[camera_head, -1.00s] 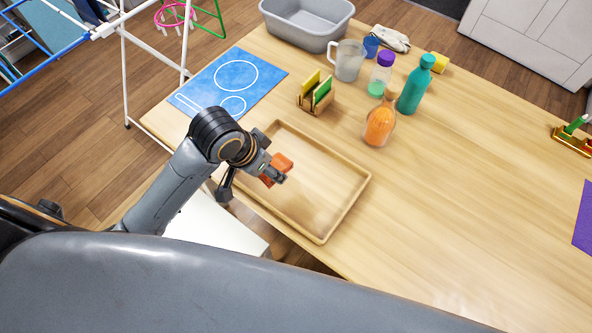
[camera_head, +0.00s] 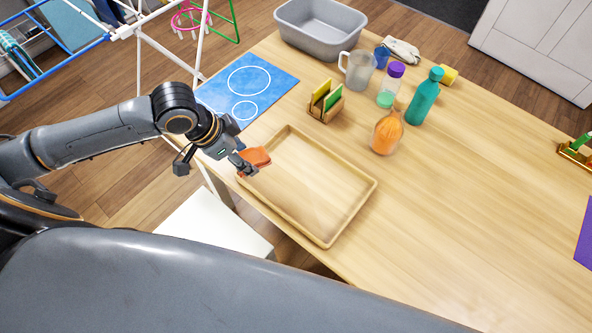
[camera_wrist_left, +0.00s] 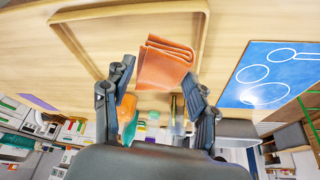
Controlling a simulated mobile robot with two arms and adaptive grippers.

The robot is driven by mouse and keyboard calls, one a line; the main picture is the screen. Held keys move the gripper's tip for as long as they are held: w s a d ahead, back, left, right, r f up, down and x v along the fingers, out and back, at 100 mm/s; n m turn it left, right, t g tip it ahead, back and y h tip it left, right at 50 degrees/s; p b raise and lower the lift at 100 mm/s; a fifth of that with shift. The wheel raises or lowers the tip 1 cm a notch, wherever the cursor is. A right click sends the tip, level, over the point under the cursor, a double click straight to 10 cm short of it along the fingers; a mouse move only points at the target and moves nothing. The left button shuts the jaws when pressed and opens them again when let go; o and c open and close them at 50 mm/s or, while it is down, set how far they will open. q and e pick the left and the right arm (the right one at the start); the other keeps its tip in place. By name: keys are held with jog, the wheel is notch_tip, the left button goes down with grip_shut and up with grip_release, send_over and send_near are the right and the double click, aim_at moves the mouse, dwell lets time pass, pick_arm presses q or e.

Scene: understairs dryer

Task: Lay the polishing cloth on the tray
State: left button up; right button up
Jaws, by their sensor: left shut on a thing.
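The polishing cloth is a folded orange piece (camera_head: 256,157), also seen in the left wrist view (camera_wrist_left: 165,63). My left gripper (camera_head: 246,166) is shut on it and holds it over the left end of the wooden tray (camera_head: 352,212). I cannot tell whether the cloth touches the tray. The tray is shallow and rectangular, with a raised rim, and otherwise looks empty. In the left wrist view the tray's rim (camera_wrist_left: 204,40) shows just beyond the cloth. My right gripper is not in view.
A blue mat (camera_head: 250,82) and a wooden holder (camera_head: 325,105) with yellow and green pieces lie behind the tray. An orange-filled bottle (camera_head: 387,134), a teal bottle (camera_head: 424,96), a clear jug (camera_head: 358,70) and a grey basin (camera_head: 320,30) stand farther back. The table's right side is largely clear.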

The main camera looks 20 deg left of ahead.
aim_at(268, 153)
pick_arm(q)
jog(key=w+d, duration=0.1)
jog(key=w+d+f, duration=0.1)
jog(key=d, duration=0.1)
jog(key=w+d+f+p, duration=0.1)
jog(key=shift+w+d+f, duration=0.15)
jog(key=shift+w+d, duration=0.2)
jog(key=shift+d, duration=0.05)
jog(key=w+d+f, duration=0.2)
jog(key=f, duration=0.1)
jog(key=d+f, duration=0.1)
jog(key=f, duration=0.1)
jog(key=shift+w+d+f, duration=0.15)
jog(key=shift+w+d, duration=0.1)
jog(key=shift+w, duration=0.15)
jog(key=shift+w+d+f, duration=0.2)
jog(key=shift+d+f, duration=0.1)
jog(key=shift+f, duration=0.2)
notch_tip(268, 153, down, 2)
jog(key=shift+f+p, duration=0.1)
jog(key=shift+p, duration=0.5)
jog(key=shift+f, duration=0.5)
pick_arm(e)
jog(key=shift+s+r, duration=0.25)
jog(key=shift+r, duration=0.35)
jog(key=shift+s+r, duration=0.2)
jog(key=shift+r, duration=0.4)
pick_arm(q)
jog(key=shift+f, duration=0.1)
jog(key=o, duration=1.1)
